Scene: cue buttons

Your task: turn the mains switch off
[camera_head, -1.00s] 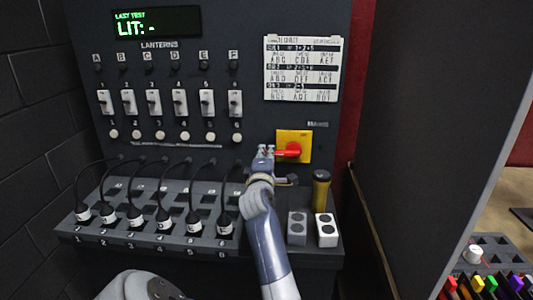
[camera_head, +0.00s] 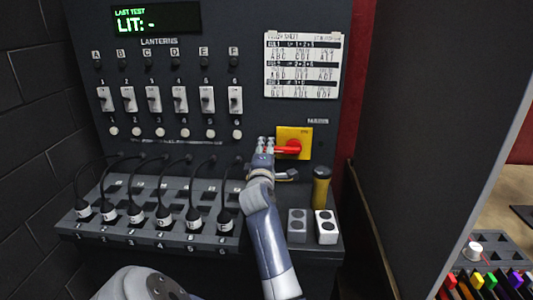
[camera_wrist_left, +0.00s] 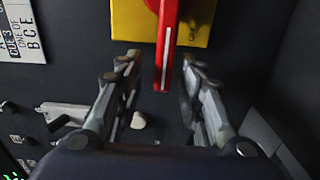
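The mains switch is a yellow plate (camera_head: 307,139) with a red handle (camera_head: 290,149) on the dark panel. In the head view the handle lies roughly level and points left toward my left gripper (camera_head: 266,143). In the left wrist view, the handle (camera_wrist_left: 166,45) reaches between the two fingertips of my left gripper (camera_wrist_left: 161,68). The fingers are spread, with a gap showing on each side of the handle. The yellow plate (camera_wrist_left: 133,22) shows behind it. My right gripper is not in view.
A row of lantern switches (camera_head: 180,99) and buttons is left of the mains switch. Black plugs (camera_head: 163,215) with cables stand on the ledge below. A dark wall (camera_head: 430,130) is at right.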

